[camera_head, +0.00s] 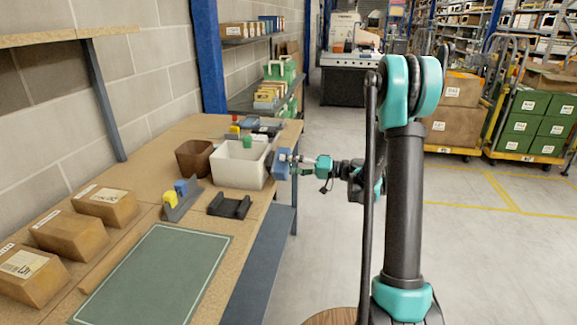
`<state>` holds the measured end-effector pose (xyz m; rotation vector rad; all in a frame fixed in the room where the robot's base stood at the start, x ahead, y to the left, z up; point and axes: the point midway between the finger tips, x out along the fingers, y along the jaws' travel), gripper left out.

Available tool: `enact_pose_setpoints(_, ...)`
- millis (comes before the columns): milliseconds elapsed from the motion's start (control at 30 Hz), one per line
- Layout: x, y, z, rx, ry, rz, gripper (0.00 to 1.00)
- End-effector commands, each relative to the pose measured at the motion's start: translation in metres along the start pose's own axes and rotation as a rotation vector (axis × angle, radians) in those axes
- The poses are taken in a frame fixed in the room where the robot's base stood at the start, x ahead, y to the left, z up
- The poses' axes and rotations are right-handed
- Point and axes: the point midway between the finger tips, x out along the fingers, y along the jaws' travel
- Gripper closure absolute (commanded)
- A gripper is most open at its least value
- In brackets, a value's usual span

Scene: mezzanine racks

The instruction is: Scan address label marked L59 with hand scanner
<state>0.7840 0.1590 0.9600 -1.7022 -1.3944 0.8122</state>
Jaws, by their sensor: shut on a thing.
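My gripper (292,164) is out over the right edge of the workbench, beside the white bin. It is shut on a blue and grey thing (281,160), which looks like the hand scanner; its far side is hard to make out. Three brown parcels with pale labels lie along the wall side of the bench: a near one (28,274), a middle one (68,235) and a far one (106,206). The print on the labels is too small to read, so I cannot tell which is L59. My gripper is well away from all three.
A green mat (158,275) lies on the near bench. Beyond it are an empty-looking black cradle (230,205), a grey holder with yellow and blue items (180,202), a white bin (238,166) and a brown bin (195,158). Loaded carts (530,125) stand right; the aisle floor is clear.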

Motion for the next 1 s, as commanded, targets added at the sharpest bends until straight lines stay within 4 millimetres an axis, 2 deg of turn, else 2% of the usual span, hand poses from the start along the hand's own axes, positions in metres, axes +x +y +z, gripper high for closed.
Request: enact_pose_setpoints(1000,0.013,0.000,0.000,0.000,-0.001,-0.001,0.81)
